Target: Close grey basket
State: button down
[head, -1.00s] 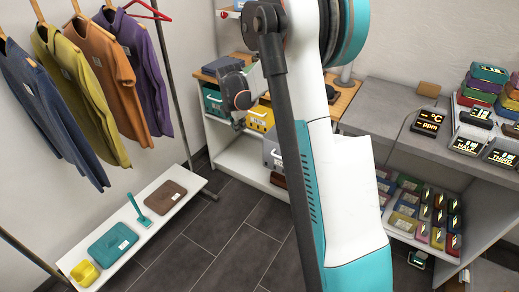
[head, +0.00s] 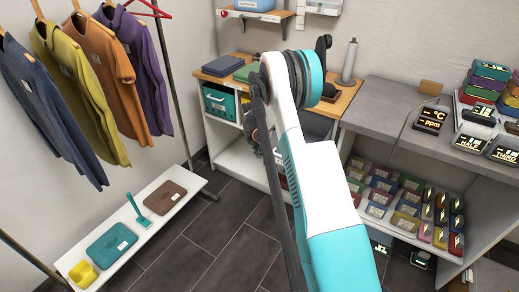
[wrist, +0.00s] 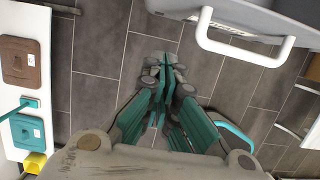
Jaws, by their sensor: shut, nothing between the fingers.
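The grey basket (wrist: 270,22) shows in the wrist view at the top right, with its white bar handle (wrist: 245,61) facing the floor side. My gripper (wrist: 166,72) is shut and empty, in front of the basket and left of the handle in the picture, apparently apart from it. Its teal finger pads are together. In the head view my arm hides most of the grey basket and my fingertips, so how far the basket stands out of its shelf cannot be told there.
The shelf unit has a wooden top (head: 225,76) and a teal basket (head: 218,104) at left. A low white rack (head: 139,235) and hanging clothes stand left. A grey counter (head: 385,112) with coloured boxes stands right. Dark floor (head: 222,262) is clear between.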

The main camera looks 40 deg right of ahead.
jog(key=shift+w+d+f+b, duration=0.35)
jog(key=shift+d+f, duration=0.2)
jog(key=shift+d, duration=0.2)
jog(key=shift+w+d+f+b, duration=0.25)
jog(key=shift+d+f+b, duration=0.3)
jog(key=shift+d, duration=0.25)
jog(key=shift+w+d+f+b, duration=0.35)
jog(key=shift+d+f, duration=0.25)
jog(key=shift+d, duration=0.15)
jog(key=shift+d, duration=0.1)
